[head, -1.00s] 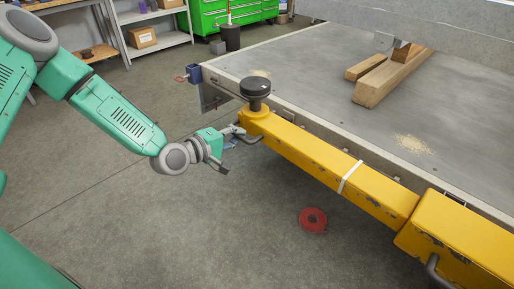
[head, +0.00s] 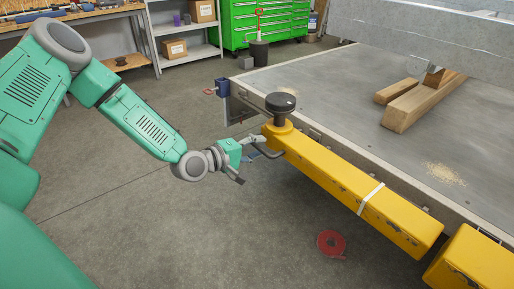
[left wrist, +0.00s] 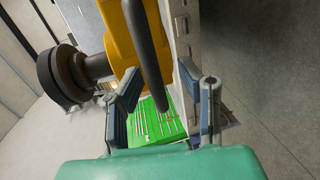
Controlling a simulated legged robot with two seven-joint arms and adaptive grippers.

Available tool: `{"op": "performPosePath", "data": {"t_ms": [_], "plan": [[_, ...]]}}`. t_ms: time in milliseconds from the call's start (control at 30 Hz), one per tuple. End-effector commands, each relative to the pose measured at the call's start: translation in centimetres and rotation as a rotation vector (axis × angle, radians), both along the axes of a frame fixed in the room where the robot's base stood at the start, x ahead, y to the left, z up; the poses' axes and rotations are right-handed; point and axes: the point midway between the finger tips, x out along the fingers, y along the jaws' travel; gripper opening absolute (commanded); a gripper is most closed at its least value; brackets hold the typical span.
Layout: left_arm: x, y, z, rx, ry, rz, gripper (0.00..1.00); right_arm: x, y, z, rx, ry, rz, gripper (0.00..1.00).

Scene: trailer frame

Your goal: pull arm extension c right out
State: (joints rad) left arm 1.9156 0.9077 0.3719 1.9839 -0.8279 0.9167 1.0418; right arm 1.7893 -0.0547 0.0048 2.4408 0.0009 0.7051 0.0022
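The yellow arm extension (head: 335,175) is a long square beam with a white band and a black round pad (head: 281,103) on its far-left end. Its near end stands apart from the yellow outer arm (head: 472,265), with a small gap between them. A grey bar handle (head: 270,155) sticks out near the padded end; it also shows in the left wrist view (left wrist: 150,55). My left gripper (head: 246,160) is at this handle. In the wrist view its fingers (left wrist: 166,98) are spread, with the handle running between them and gaps beside it. My right gripper is not in view.
The trailer bed (head: 340,110) lies behind the extension, with wooden beams (head: 425,100) on it. A red round object (head: 330,243) lies on the floor below. A shelf (head: 185,50) and green tool cabinets (head: 265,25) stand at the back. The floor at front left is clear.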

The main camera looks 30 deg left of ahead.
Motion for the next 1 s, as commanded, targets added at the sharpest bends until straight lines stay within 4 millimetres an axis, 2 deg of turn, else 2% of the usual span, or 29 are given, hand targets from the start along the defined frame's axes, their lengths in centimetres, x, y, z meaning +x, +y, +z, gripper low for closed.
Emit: {"op": "performPosePath", "data": {"t_ms": [133,233,600,800,1000], "plan": [[-0.5,0.0,0.3,0.002,-0.001,-0.001,0.33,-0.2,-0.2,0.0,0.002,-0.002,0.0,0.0],[-1.7,0.4,0.5,-0.001,0.0,0.0,0.33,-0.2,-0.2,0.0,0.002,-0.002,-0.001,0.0],[-8.9,3.6,1.9,-0.01,-0.003,0.005,0.33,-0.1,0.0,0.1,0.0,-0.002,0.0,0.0],[-10.4,4.2,2.2,-0.004,-0.001,0.003,0.33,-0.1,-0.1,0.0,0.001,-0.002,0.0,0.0],[-11.0,4.1,2.2,-0.003,0.002,0.001,0.33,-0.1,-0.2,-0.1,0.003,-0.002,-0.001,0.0]]}}
